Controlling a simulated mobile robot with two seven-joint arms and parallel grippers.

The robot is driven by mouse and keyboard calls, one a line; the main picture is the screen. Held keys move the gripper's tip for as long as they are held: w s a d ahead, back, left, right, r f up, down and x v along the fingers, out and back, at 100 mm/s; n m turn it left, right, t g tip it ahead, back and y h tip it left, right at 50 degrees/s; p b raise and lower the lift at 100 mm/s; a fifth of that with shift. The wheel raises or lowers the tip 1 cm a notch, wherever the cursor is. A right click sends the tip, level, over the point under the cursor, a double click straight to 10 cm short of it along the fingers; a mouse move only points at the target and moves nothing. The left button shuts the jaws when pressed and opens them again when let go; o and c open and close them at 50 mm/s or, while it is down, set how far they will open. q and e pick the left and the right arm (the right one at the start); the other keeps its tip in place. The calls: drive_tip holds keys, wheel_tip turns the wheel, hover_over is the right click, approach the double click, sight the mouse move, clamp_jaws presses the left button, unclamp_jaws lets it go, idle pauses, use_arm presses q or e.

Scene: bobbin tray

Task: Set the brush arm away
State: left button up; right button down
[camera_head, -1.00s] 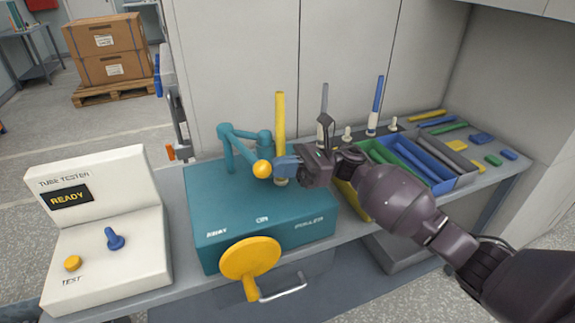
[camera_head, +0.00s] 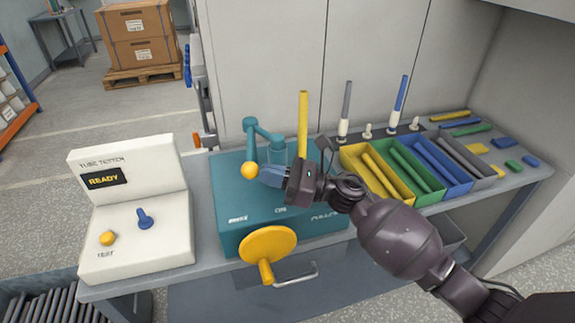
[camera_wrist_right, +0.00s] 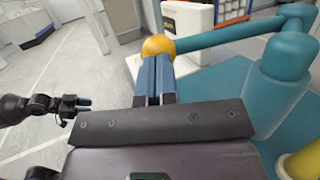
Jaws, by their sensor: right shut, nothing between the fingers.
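The teal brush arm (camera_head: 264,132) stands on the teal machine (camera_head: 232,196) and ends in a yellow ball knob (camera_head: 250,170). My right gripper (camera_head: 268,174) is shut and empty, with its blue fingertips right beside the knob, on its right side. In the right wrist view the knob (camera_wrist_right: 158,46) sits just beyond the shut fingertips (camera_wrist_right: 153,62), touching or very nearly so. The thick teal post (camera_wrist_right: 285,75) is to the right there. My left gripper (camera_wrist_right: 84,103) shows small at the left of that view; its jaws are too small to read.
A yellow rod (camera_head: 303,115) stands upright behind my right gripper. A yellow crank wheel (camera_head: 267,244) is on the machine's front. The white tube tester (camera_head: 130,205) is left; coloured bins (camera_head: 410,190) and loose pieces are right.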

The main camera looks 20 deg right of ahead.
sight(252, 178)
drive_tip(key=a, duration=0.1)
drive_tip(key=a+m+t, duration=0.1)
drive_tip(key=a, duration=0.1)
drive_tip(key=shift+a+t+h, duration=0.2)
drive_tip(key=shift+t+h, duration=0.1)
drive_tip(key=shift+h, duration=0.1)
use_arm(q)
drive_tip(key=shift+w+d+r, duration=0.15)
drive_tip(key=shift+d+r, duration=0.05)
drive_tip(key=shift+r, duration=0.25)
use_arm(e)
drive_tip(key=shift+a, duration=0.1)
drive_tip(key=shift+a, duration=0.1)
